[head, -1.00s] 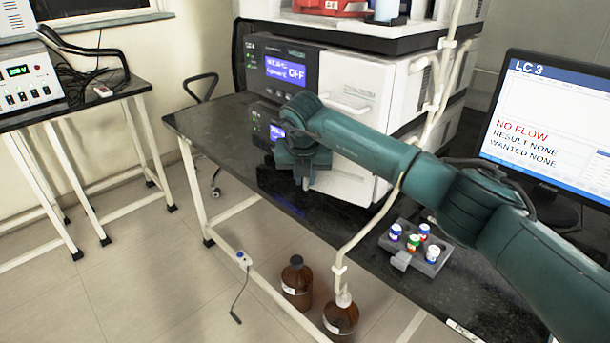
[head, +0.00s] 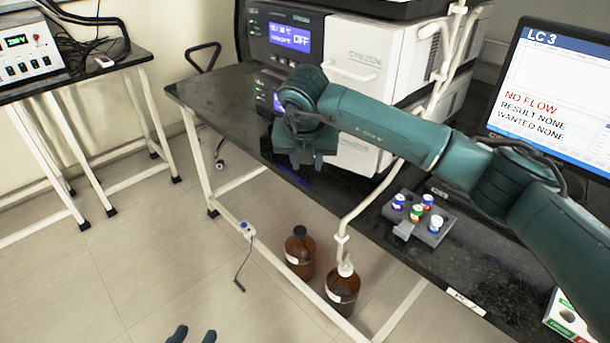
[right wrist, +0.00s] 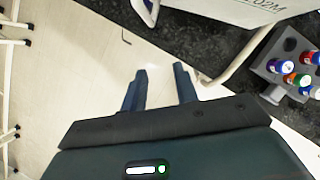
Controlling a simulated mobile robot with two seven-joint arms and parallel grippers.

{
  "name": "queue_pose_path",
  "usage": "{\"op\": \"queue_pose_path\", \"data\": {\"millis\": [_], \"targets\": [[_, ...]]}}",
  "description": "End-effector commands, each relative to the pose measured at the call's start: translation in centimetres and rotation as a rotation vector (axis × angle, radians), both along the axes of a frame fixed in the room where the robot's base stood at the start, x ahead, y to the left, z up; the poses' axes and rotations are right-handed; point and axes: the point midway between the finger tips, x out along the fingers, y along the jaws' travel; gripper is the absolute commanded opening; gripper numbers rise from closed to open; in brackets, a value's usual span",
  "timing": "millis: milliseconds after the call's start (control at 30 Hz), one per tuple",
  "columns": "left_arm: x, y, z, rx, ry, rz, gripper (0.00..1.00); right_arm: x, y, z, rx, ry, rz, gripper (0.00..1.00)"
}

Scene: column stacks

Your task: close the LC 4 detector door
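A stack of instruments stands on the black bench. A lower white front (head: 358,157) is partly hidden behind my right arm. I cannot read an LC 4 label or tell whether a door stands ajar. My right gripper (head: 306,162) is in front of the lower module; its fingers (right wrist: 160,90) are apart and empty in the right wrist view. My left gripper (head: 193,335) shows only two separated fingertips at the bottom edge, over the floor.
A grey rack (head: 404,230) with several capped vials and a monitor (head: 550,90) reading LC 3 stand to the right. White tubing (head: 367,207) runs down past the bench edge to a brown bottle (head: 342,290); another bottle (head: 299,250) stands beside it. Open floor lies left.

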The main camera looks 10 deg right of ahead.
Motion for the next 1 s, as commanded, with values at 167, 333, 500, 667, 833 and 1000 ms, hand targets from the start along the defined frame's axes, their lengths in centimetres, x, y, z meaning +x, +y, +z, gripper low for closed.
{"op": "queue_pose_path", "data": {"millis": [167,333,500,667,833,1000], "targets": [[-0.2,0.0,0.0,0.000,-0.001,0.001,0.36,-3.0,0.6,0.0,0.000,-0.001,0.003,0.30],[-0.3,0.1,0.2,-0.001,-0.005,0.001,0.36,-4.7,0.9,-0.1,0.000,0.000,0.000,0.30],[-0.2,0.1,0.2,0.000,-0.007,0.002,0.36,-5.2,1.0,0.0,0.000,0.000,0.000,0.30],[-0.2,0.1,0.2,0.001,-0.007,0.003,0.36,-5.2,1.0,0.0,0.000,0.000,-0.001,0.30],[-0.2,0.2,0.1,0.001,-0.005,0.003,0.36,-6.0,1.8,-0.9,0.031,0.032,0.030,0.19],[-0.3,0.2,-0.1,0.002,-0.003,0.004,0.36,-12.5,7.9,-5.2,0.310,0.251,0.245,0.05]]}}
